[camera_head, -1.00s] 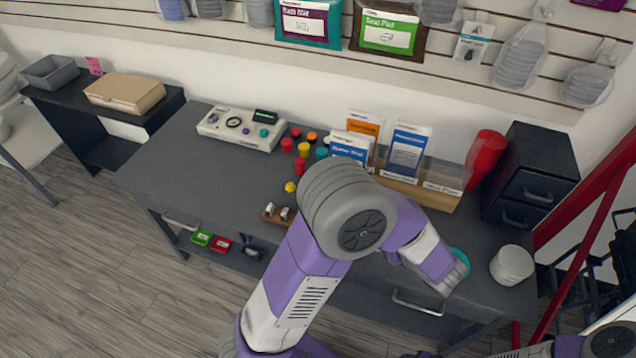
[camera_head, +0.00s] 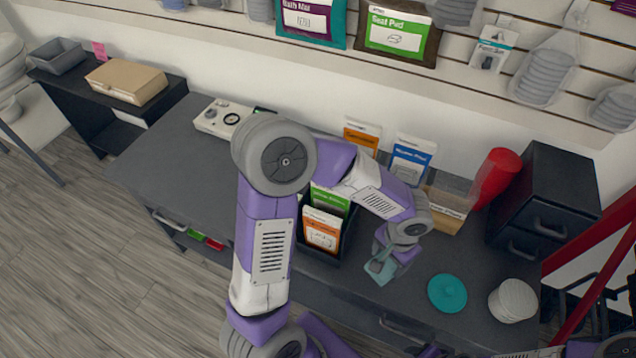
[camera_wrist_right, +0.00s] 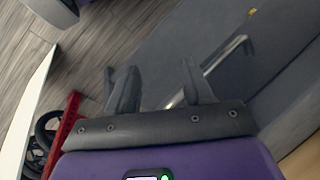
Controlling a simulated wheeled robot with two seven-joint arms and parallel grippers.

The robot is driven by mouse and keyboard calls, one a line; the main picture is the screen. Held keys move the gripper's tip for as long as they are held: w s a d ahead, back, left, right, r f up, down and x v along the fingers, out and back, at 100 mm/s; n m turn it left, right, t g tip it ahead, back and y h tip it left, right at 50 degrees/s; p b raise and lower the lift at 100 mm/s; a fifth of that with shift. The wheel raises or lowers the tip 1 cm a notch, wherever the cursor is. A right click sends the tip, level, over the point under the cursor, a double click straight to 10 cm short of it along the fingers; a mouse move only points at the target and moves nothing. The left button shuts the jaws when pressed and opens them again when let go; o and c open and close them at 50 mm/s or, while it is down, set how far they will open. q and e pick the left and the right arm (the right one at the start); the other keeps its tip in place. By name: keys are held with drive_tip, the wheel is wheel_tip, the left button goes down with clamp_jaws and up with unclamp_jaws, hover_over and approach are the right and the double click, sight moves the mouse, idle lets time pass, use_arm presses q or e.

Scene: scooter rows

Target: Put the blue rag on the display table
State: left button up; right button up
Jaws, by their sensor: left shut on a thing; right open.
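My left gripper (camera_head: 388,252) is shut on a small teal-blue piece, apparently the blue rag (camera_head: 379,271), and holds it over the front part of the large dark grey table (camera_head: 170,150). Most of the rag is hidden by the gripper, and I cannot tell whether it touches the tabletop. My right gripper (camera_wrist_right: 155,78) is open and empty in the right wrist view, with a table drawer handle (camera_wrist_right: 215,65) beyond it.
A teal round lid (camera_head: 447,293) and a white stack of bowls (camera_head: 513,300) stand right of the held rag. A black bin with packets (camera_head: 322,230) is to its left. A black drawer unit (camera_head: 545,195) and red cup (camera_head: 495,178) stand behind. A smaller black table (camera_head: 75,95) is far left.

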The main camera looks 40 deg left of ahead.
use_arm(q)
drive_tip(key=shift+w+d+r+n, duration=0.1)
drive_tip(key=shift+w+d+n, duration=0.1)
drive_tip(key=shift+n, duration=0.3)
wheel_tip(320, 180, down, 10)
drive_tip(key=b, duration=0.4)
drive_tip(key=shift+a, duration=0.1)
drive_tip(key=o, duration=0.9)
drive_tip(key=shift+o, duration=0.2)
wheel_tip(320, 180, up, 12)
drive_tip(key=p, duration=0.4)
drive_tip(key=shift+p, duration=0.3)
